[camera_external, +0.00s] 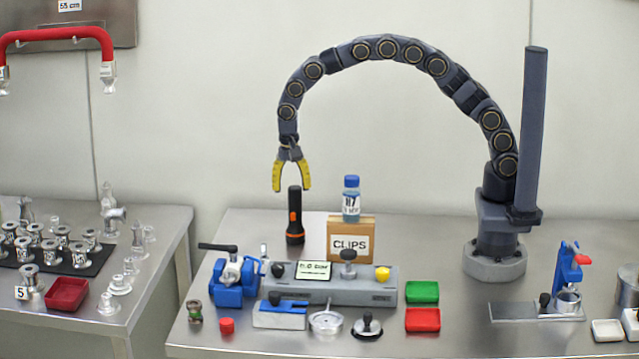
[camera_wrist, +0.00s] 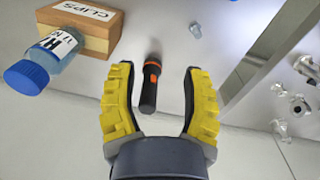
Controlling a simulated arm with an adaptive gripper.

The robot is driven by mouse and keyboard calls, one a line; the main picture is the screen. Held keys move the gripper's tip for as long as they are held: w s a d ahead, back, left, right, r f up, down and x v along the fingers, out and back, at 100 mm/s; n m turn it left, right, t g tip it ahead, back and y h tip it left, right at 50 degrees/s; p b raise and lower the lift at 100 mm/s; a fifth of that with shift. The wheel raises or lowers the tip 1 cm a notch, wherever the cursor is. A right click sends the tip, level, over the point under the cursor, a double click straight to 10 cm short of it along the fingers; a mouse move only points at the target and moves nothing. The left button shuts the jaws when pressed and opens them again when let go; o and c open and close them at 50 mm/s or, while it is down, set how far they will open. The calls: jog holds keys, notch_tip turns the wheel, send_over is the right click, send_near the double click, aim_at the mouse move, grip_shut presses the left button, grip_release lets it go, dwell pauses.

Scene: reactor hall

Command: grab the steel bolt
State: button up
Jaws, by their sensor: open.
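A small light-grey piece that looks like the steel bolt (camera_wrist: 195,30) is on the table in the wrist view, beyond my fingertips and right of the flashlight. In the external view a small pale upright thing (camera_external: 263,251), likely the same bolt, shows partly behind the blue vise. My gripper (camera_external: 291,187) has yellow fingers, hangs pointing down and is open. It is above the black and orange flashlight (camera_external: 295,215), which stands upright. In the wrist view the flashlight (camera_wrist: 150,84) shows between the open fingers (camera_wrist: 160,68). Nothing is held.
A wooden CLIPS box (camera_external: 351,238) with a blue-capped bottle (camera_external: 351,199) on it stands right of the flashlight. The blue vise (camera_external: 237,277) and a grey fixture block (camera_external: 345,287) stand in front. The table's left edge and a gap (camera_wrist: 250,75) lie beyond the bolt.

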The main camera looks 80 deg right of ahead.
aim_at(264, 258)
jog(key=w+f+m, duration=0.1)
jog(key=w+f, duration=0.1)
jog(key=f, duration=0.1)
jog(key=w+f+m, duration=0.2)
jog(key=f, duration=0.1)
jog(key=w+f+m, duration=0.1)
jog(key=w+f, duration=0.1)
jog(key=f, duration=0.1)
jog(key=shift+w+a+f+m, duration=0.15)
jog(key=shift+a+f+m, duration=0.05)
jog(key=shift+f+m, duration=0.1)
jog(key=f, duration=0.8)
jog(key=shift+w+d, duration=0.2)
jog(key=shift+d, duration=0.05)
grip_shut()
